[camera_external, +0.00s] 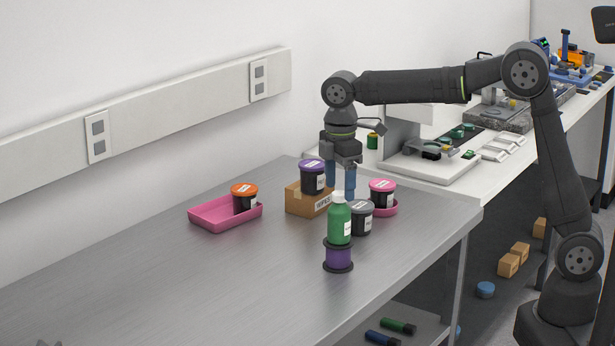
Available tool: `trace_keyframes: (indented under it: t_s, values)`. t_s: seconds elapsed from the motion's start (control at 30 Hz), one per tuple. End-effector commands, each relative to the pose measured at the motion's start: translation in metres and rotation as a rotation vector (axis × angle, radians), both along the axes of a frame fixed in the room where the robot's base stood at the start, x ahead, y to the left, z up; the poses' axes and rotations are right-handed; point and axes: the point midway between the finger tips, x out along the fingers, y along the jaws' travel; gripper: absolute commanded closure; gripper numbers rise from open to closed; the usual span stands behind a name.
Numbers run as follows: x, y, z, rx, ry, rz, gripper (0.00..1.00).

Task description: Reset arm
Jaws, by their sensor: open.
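My gripper (341,182) points down over the right part of the steel table (140,290), with its two blue fingers apart. A black jar with a purple lid (313,178) stands on a cardboard box (297,200), just left of the fingers in the picture. In front of the gripper stand a green bottle with a white cap (339,222), on a purple spool-like piece (339,257), and a black jar with a grey lid (361,219). The bottle and jars partly hide the space below the fingers. I see nothing held.
A pink tray (215,222) holds an orange-lidded jar (245,198) at left. A pink-lidded jar (383,193) stands in a pink dish (390,209) at right. The table's front left is clear. A white bench (470,178) with instruments lies behind.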

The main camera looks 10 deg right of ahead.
Motion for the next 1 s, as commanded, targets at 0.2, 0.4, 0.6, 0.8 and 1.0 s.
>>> trace_keyframes:
  t_s: [0.2,0.4,0.6,0.8,1.0]
  values:
    - [0.0,0.0,-0.046,-0.003,0.001,0.0,0.32]
    - [-0.001,0.0,-0.082,0.0,0.0,0.0,0.32]
    - [0.0,0.001,-0.034,0.005,-0.002,0.0,0.32]
    - [0.019,-0.031,-0.014,0.003,-0.001,-0.003,0.32]
    - [0.037,-0.061,0.006,0.003,-0.001,-0.004,0.32]
